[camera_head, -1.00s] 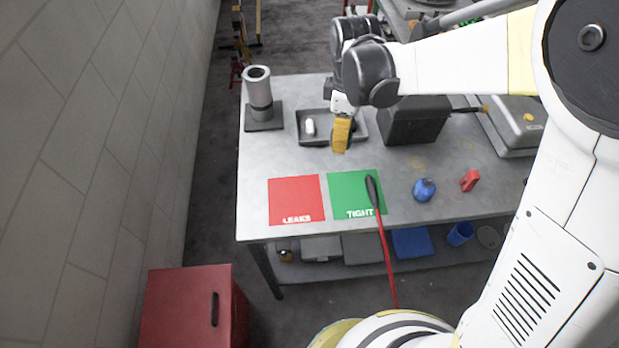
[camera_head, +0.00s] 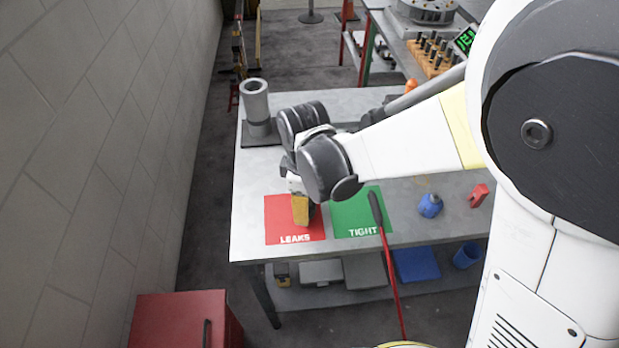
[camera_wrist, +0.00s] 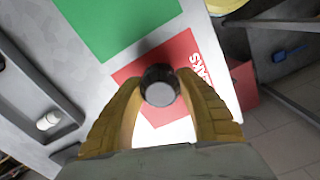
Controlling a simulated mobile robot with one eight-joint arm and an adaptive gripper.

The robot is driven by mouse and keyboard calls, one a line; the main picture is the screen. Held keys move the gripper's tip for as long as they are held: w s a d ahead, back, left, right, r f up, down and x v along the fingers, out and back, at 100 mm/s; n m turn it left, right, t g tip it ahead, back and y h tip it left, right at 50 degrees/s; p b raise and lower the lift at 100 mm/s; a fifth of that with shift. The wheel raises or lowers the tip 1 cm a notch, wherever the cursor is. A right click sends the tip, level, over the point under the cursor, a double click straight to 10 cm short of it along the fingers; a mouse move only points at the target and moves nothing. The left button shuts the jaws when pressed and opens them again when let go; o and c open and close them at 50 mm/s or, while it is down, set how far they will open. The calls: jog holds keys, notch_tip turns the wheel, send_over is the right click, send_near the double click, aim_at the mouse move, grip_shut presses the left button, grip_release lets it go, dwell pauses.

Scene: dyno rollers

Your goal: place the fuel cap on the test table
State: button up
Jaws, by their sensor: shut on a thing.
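My gripper (camera_head: 303,212) has yellow fingers and is over the red LEAKS square of the table in the head view. In the wrist view my gripper (camera_wrist: 160,100) is shut on a dark round cap with a light grey top, the fuel cap (camera_wrist: 160,88). The cap appears above the red square (camera_wrist: 178,60); whether it touches the surface I cannot tell. In the head view the fingers hide the cap. The test table (camera_head: 255,177) is grey metal. The green TIGHT square (camera_head: 352,217) lies beside the red one, to its right.
A red-shafted tool (camera_head: 386,258) leans over the green square's right edge. A grey cylinder on a base (camera_head: 257,105) stands at the back left. A white piece (camera_wrist: 48,121) lies in a tray.

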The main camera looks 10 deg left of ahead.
jog(key=shift+f, duration=0.15)
jog(key=o, duration=1.2)
jog(key=shift+f, duration=0.15)
jog(key=shift+o, duration=0.2)
notch_tip(320, 180, up, 12)
jog(key=p, duration=0.4)
jog(key=shift+r+p, duration=0.2)
jog(key=shift+p, duration=0.1)
jog(key=s+d+r+m+t, duration=0.1)
jog(key=d+r+m+t, duration=0.1)
jog(key=d+m, duration=0.3)
jog(key=s+d+r+m+t, duration=0.2)
jog(key=d+r+m, duration=0.2)
jog(key=d, duration=0.8)
jog(key=s+d+r+m+t, duration=0.2)
jog(key=d+r+m+t, duration=0.1)
jog(key=d+m, duration=0.4)
jog(key=shift+s+d+r+m, duration=0.15)
jog(key=shift+s+d+m, duration=0.2)
jog(key=shift+d, duration=0.45)
jog(key=shift+w, duration=0.1)
